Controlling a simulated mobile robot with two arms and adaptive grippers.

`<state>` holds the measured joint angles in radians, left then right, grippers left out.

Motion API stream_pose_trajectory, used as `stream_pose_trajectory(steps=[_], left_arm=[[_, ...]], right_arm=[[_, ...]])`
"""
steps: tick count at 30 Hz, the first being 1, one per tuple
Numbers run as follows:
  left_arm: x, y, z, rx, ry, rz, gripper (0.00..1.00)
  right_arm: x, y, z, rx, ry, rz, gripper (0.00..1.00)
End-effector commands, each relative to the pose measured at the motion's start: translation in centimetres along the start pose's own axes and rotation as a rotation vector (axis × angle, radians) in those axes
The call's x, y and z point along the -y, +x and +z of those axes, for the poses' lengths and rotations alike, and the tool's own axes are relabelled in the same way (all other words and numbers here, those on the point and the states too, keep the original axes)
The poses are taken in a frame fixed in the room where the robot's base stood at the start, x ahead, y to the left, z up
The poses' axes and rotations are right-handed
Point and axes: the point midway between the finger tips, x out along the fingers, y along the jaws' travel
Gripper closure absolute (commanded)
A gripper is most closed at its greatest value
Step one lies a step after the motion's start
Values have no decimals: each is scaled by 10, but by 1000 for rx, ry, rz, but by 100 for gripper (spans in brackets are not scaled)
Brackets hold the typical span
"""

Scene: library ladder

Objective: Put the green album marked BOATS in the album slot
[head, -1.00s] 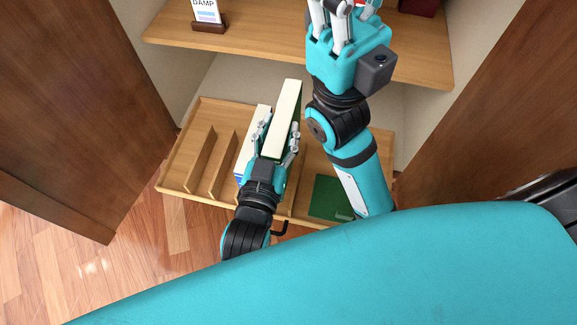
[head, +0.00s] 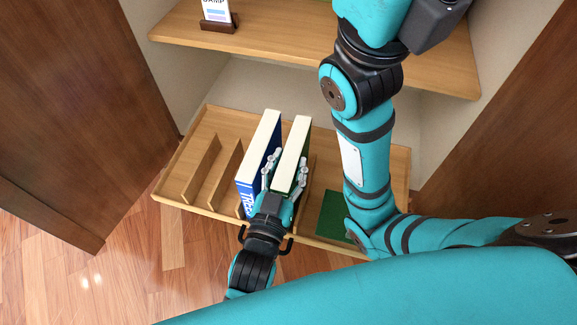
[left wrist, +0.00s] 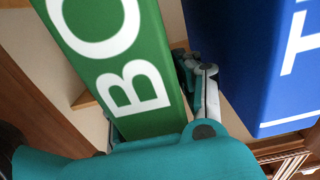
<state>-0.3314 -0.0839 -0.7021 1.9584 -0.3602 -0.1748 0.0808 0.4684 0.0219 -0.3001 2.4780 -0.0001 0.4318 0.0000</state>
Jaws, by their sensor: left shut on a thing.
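The green album (head: 292,152) shows its pale page edge from above in the head view, standing nearly upright beside the blue album (head: 260,150) in the divided wooden tray. My left gripper (head: 284,178) is shut on the green album at its near, spine end. In the left wrist view the green album (left wrist: 115,60) shows large white letters "BO", the rest cut off. The blue album (left wrist: 255,70) is to its right there, a gripper finger between them. The album's lower edge is hidden, so I cannot tell whether it rests on the tray floor. My right gripper's fingers are out of view.
The tray (head: 180,165) has thin wooden dividers (head: 202,168), with empty compartments at left. A flat green piece (head: 334,213) lies at its right. A shelf (head: 280,45) with a small sign (head: 217,15) is above. Dark wooden panels (head: 70,110) stand either side.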

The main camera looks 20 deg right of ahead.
Motion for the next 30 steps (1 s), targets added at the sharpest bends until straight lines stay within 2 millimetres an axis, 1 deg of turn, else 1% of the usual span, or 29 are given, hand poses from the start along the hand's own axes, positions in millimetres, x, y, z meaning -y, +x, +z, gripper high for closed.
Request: stream_pose_trajectory(steps=[2, 6, 7, 12, 19, 22, 24, 26, 30], left_arm=[[0, 0, -3, -6, 0, 0, 100], [0, 0, 0, -5, -1, 0, 100], [0, 0, 2, 1, 0, 0, 63], [0, 0, 2, 1, 0, 0, 42], [0, 0, 2, 0, 0, 0, 42], [0, -1, -2, 0, 0, 0, 42], [0, -10, -2, 4, -1, 0, 42], [0, -19, -3, 5, -1, 0, 42], [0, -50, -4, 7, -2, 0, 42]], right_arm=[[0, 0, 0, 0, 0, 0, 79], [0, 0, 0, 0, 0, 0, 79], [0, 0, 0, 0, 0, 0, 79], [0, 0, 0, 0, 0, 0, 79], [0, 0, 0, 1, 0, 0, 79], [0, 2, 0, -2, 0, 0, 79], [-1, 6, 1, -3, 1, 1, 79], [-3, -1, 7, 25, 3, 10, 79], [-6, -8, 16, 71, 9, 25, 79]])
